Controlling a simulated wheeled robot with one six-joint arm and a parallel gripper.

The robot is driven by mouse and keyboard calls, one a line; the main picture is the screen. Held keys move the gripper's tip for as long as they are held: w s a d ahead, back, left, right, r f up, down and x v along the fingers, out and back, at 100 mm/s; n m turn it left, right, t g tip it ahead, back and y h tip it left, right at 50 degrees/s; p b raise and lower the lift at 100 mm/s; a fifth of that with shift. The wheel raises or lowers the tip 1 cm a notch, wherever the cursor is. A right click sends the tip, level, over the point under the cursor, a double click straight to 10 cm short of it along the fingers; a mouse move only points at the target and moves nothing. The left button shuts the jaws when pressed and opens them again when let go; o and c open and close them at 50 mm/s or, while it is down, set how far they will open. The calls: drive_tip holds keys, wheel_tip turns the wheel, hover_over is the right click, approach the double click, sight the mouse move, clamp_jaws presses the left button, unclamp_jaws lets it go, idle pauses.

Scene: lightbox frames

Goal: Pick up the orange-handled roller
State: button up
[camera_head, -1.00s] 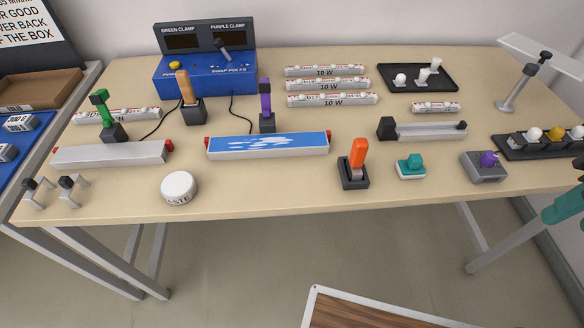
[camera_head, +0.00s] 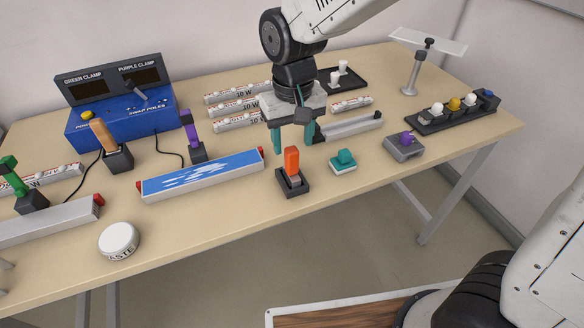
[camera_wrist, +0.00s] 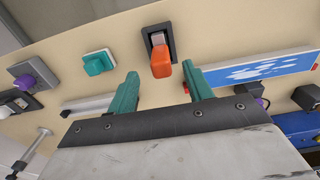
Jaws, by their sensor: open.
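The orange-handled roller (camera_head: 292,162) stands upright in a small dark holder (camera_head: 293,185) near the front edge of the table. My gripper (camera_head: 292,138) is open and empty, with teal fingers pointing down, above and behind the roller in the head view. In the wrist view the orange handle (camera_wrist: 162,68) shows just beyond and between the two spread fingertips (camera_wrist: 163,82), with the dark holder (camera_wrist: 158,40) past it. I see no contact between fingers and handle.
A teal-topped block (camera_head: 343,161) stands just right of the roller. A blue-and-white panel bar (camera_head: 203,175) with red ends lies to its left. A grey bar fixture (camera_head: 347,127) lies behind. A round white tin (camera_head: 119,240) sits at front left.

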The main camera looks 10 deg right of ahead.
sight(292, 164)
drive_tip(key=shift+a+f, duration=0.25)
drive_tip(key=shift+f, duration=0.15)
drive_tip(key=f, duration=0.7)
drive_tip(key=shift+w+d+f, duration=0.15)
drive_tip(key=shift+w+f, duration=0.05)
drive_tip(key=shift+w, duration=0.05)
drive_tip(key=c, duration=1.1)
